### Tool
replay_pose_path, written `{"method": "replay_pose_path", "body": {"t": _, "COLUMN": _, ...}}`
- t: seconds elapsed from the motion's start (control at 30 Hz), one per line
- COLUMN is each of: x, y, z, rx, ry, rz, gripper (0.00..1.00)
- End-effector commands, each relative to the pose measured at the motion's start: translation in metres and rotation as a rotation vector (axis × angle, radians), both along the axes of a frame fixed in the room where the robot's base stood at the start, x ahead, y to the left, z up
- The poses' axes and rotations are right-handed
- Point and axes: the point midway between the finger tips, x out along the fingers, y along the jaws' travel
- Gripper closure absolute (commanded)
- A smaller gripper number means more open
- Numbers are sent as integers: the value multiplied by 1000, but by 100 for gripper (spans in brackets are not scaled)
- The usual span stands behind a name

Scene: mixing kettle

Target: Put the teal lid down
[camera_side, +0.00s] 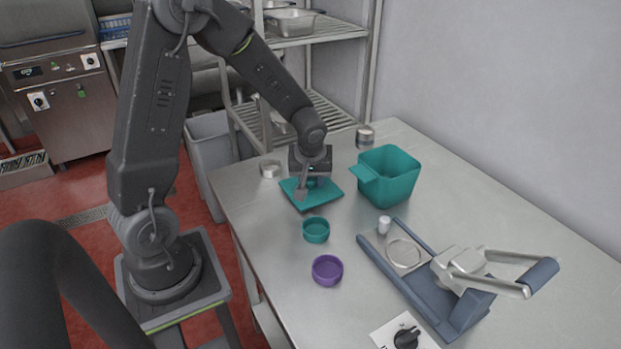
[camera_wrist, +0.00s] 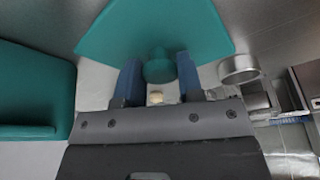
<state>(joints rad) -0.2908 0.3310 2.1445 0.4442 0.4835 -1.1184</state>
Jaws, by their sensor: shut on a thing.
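The teal lid (camera_side: 327,196) is a flat square plate at the far left part of the steel table, left of the teal kettle box (camera_side: 392,178). In the wrist view the lid (camera_wrist: 155,28) has a round knob (camera_wrist: 159,66) between the blue fingers. My gripper (camera_side: 312,186) is shut on this knob from above; it also shows in the wrist view (camera_wrist: 158,80). The lid looks level and low at the tabletop; I cannot tell whether it touches. The teal box stands open at the top, with a spout or handle toward the lid, and also shows in the wrist view (camera_wrist: 32,100).
A small teal bowl (camera_side: 316,230) and a purple bowl (camera_side: 327,270) stand in front of the lid. A metal ring or cup (camera_side: 270,169) is behind left, a metal jar (camera_side: 364,137) behind. A blue-grey lever press (camera_side: 440,285) and a dial box (camera_side: 405,335) lie front right.

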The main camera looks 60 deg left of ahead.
Motion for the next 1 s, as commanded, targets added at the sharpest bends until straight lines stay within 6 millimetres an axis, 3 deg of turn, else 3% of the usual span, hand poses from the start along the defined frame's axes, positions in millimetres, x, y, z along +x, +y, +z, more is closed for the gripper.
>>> {"method": "replay_pose_path", "body": {"t": 0.4, "x": 0, "y": 0, "z": -6, "rx": 0, "ry": 0, "rz": -1, "gripper": 88}}
{"method": "replay_pose_path", "body": {"t": 0.43, "x": 0, "y": 0, "z": -6, "rx": 0, "ry": -1, "rz": 0, "gripper": 64}}
{"method": "replay_pose_path", "body": {"t": 0.67, "x": 0, "y": 0, "z": -6, "rx": 1, "ry": -1, "rz": -1, "gripper": 42}}
{"method": "replay_pose_path", "body": {"t": 1.0, "x": 0, "y": 0, "z": -1, "rx": 1, "ry": -2, "rz": -2, "gripper": 40}}
